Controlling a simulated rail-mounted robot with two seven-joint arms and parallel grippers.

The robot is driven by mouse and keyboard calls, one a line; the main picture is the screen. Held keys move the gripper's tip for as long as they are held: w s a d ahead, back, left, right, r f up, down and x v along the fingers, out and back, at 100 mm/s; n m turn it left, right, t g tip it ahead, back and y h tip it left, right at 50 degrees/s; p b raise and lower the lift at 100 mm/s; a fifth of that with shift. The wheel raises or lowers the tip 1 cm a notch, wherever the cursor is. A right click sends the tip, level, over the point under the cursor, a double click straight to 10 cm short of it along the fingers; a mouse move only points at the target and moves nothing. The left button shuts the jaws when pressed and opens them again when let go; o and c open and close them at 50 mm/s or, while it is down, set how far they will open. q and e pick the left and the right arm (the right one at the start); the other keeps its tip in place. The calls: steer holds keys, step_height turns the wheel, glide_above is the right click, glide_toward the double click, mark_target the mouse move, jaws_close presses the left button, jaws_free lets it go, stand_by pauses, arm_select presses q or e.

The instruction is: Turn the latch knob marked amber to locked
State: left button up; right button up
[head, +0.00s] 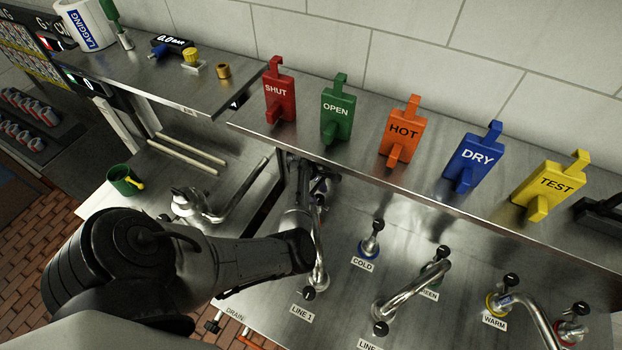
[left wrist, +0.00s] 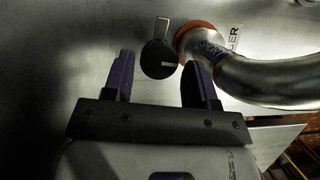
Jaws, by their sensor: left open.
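In the left wrist view, a round black knob (left wrist: 158,60) with a pale pointer line and a metal tab behind it sits beside an orange ring (left wrist: 195,38) at a pipe's end. A white label (left wrist: 235,38) next to it is partly hidden; only its last letters, "ER", read. My left gripper (left wrist: 158,68) is open, with its two dark fingers on either side of the knob. A gap shows on both sides, so it does not appear gripped. My right gripper is not in view.
Coloured tags such as SHUT (head: 279,92) and TEST (head: 549,187) stand on the shelf behind. A green mug (head: 124,180) is at left.

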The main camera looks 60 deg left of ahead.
arm_select(q)
steer(key=v, duration=1.2)
steer(key=shift+r+p, duration=0.15)
steer(key=shift+p, duration=0.25)
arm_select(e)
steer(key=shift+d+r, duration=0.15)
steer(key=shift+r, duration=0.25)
arm_select(q)
steer(key=shift+s, duration=0.1)
